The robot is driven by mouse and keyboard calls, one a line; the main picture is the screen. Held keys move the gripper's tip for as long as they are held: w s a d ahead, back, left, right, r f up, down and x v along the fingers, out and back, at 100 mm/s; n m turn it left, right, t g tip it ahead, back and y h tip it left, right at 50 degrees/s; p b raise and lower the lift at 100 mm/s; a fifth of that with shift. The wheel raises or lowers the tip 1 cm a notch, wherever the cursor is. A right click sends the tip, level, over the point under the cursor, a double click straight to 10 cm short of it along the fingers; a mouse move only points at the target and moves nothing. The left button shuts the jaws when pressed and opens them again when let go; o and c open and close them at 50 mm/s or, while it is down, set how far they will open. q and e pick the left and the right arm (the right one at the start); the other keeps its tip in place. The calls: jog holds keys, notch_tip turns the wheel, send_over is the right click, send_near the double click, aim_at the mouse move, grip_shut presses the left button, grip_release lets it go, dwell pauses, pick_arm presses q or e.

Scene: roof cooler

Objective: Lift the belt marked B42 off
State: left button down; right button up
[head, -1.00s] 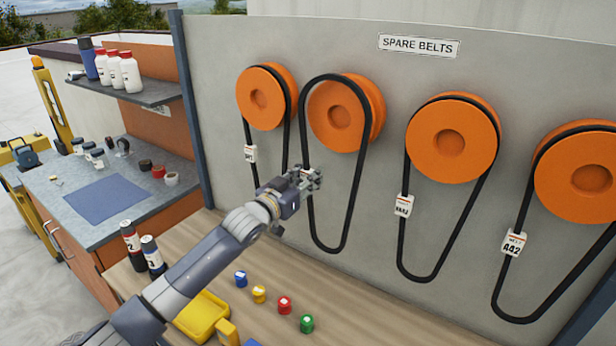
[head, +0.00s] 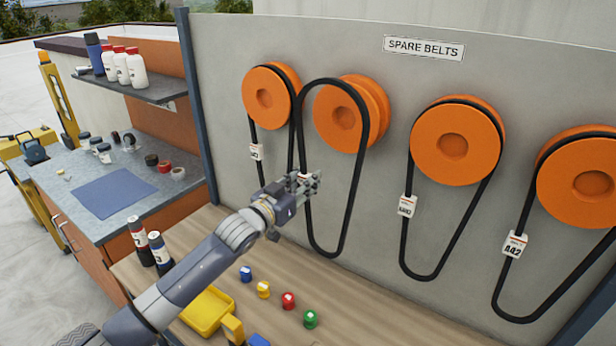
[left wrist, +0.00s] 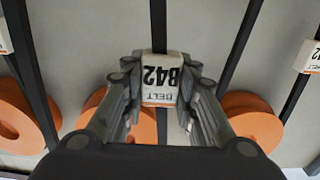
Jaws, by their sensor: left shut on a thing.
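The belt marked B42 (head: 364,175) is a black loop in front of the second orange pulley (head: 345,118) from the left. Its upper end stands out from the pulley, toward me and to the left. My left gripper (head: 306,186) is shut on the belt's left strand at its tag. In the left wrist view the tag (left wrist: 160,80) reads BELT B42, upside down, between the fingers (left wrist: 160,92) of my left gripper. The belt's lower end hangs free above the bench. My right gripper is not in view.
Other belts hang on the first pulley (head: 265,97), the third pulley (head: 452,145) and the fourth pulley (head: 590,185). The wooden bench (head: 370,305) below holds small coloured pots, a yellow tray (head: 207,312) and two bottles. A SPARE BELTS sign (head: 423,48) is above.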

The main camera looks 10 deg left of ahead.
pick_arm(q)
jog(key=shift+r+p+v, duration=0.1)
jog(key=shift+p+v, duration=0.4)
jog(key=shift+v, duration=0.55)
jog(key=shift+r+p+v, duration=0.15)
jog(key=shift+p+v, duration=0.3)
jog(key=shift+v, duration=3.15)
jog(key=shift+r, duration=0.2)
